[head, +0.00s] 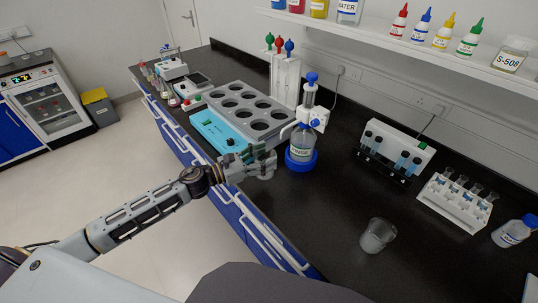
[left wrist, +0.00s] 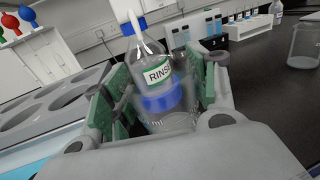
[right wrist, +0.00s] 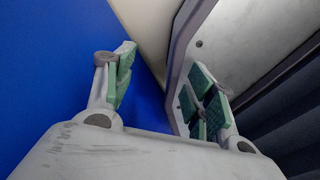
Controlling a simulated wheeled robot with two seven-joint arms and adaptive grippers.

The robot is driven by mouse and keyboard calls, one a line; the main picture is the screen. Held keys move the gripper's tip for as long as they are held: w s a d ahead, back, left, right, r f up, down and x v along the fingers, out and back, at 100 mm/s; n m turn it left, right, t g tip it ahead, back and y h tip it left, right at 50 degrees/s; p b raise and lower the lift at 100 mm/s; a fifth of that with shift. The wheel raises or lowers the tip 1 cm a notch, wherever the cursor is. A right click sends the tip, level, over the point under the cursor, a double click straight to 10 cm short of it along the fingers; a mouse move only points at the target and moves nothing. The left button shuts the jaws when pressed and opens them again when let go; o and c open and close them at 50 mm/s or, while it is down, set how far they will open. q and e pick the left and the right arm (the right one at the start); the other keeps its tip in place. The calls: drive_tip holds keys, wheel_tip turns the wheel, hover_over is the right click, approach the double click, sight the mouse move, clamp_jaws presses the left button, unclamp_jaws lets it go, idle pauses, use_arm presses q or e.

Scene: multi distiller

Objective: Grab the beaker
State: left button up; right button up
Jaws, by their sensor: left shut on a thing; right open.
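My left gripper (head: 262,165) is at the front edge of the black bench, just left of the blue-based RINSE bottle (head: 302,148). In the left wrist view its green-padded fingers (left wrist: 160,88) are shut on a clear beaker (left wrist: 178,122) with faint markings. The RINSE bottle (left wrist: 155,62) shows behind and through this beaker. The held beaker is hard to make out in the head view. Another clear beaker (head: 378,236) stands upright on the bench to the right, also in the left wrist view (left wrist: 303,46). My right gripper (right wrist: 163,80) is open and empty, outside the head view.
A grey rack with round holes (head: 245,112) and a turquoise device (head: 218,132) stand left of the bottle. The bench around the second beaker is clear.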

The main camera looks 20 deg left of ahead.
use_arm(q)
drive_tip(key=s+d+b+v, duration=0.1)
drive_tip(key=s+d+v, duration=0.1)
drive_tip(key=v, duration=1.1)
drive_tip(key=shift+s+b, duration=0.25)
drive_tip(key=shift+b, duration=0.1)
use_arm(e)
drive_tip(key=shift+w+d+f, duration=0.2)
drive_tip(key=shift+d+f, duration=0.25)
drive_tip(key=shift+d, duration=0.05)
drive_tip(key=shift+w+d+f, duration=0.2)
drive_tip(key=shift+d+f, duration=0.2)
drive_tip(key=shift+d, duration=0.1)
